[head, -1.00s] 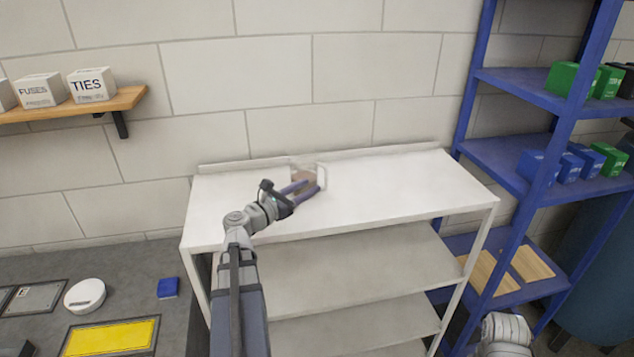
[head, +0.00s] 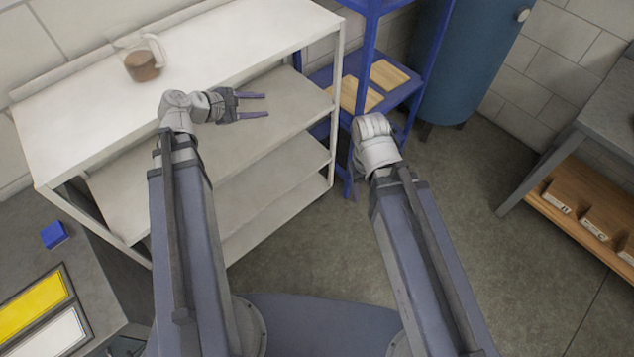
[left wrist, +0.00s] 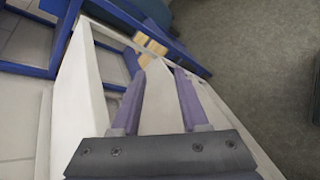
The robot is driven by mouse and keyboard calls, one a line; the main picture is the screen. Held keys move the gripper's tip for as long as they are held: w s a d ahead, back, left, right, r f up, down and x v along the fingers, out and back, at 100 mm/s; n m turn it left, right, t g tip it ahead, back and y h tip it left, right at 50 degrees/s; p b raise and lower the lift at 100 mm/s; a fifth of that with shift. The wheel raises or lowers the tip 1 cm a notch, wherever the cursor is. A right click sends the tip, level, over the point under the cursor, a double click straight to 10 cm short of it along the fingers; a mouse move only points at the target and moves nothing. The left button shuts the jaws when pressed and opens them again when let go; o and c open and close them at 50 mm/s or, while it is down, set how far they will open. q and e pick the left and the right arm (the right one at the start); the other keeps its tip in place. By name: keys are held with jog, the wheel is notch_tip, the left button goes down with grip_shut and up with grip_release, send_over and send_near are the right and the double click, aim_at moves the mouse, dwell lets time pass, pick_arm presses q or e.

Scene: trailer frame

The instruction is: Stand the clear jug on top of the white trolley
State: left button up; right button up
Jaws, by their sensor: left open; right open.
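The clear jug (head: 142,60), with brown contents, stands upright on the top of the white trolley (head: 215,35), toward its left part. My left gripper (head: 266,105) is open and empty. In the head view it shows in front of the trolley's top edge, to the right of the jug and apart from it. In the left wrist view its two purple fingers (left wrist: 158,100) are spread with nothing between them.
A blue rack (head: 368,60) with wooden boards (head: 389,76) stands right of the trolley, beside a blue tank (head: 468,55). A grey bench with a blue block (head: 54,235) and a yellow panel (head: 30,306) is at lower left. Floor (head: 450,220) is open at right.

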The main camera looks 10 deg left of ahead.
pick_arm(q)
jog(key=s+d+f+m+g+y, duration=0.4)
jog(key=s+d+m, duration=0.4)
jog(key=m, duration=0.3)
jog(key=s+d+f+m+g+y, duration=0.5)
jog(key=s+d+f+m, duration=0.1)
jog(key=d+m, duration=0.4)
jog(key=shift+s+f+m, duration=0.15)
jog(key=shift+s+m, duration=0.55)
jog(key=shift+s, duration=0.2)
jog(key=shift+f+b, duration=0.45)
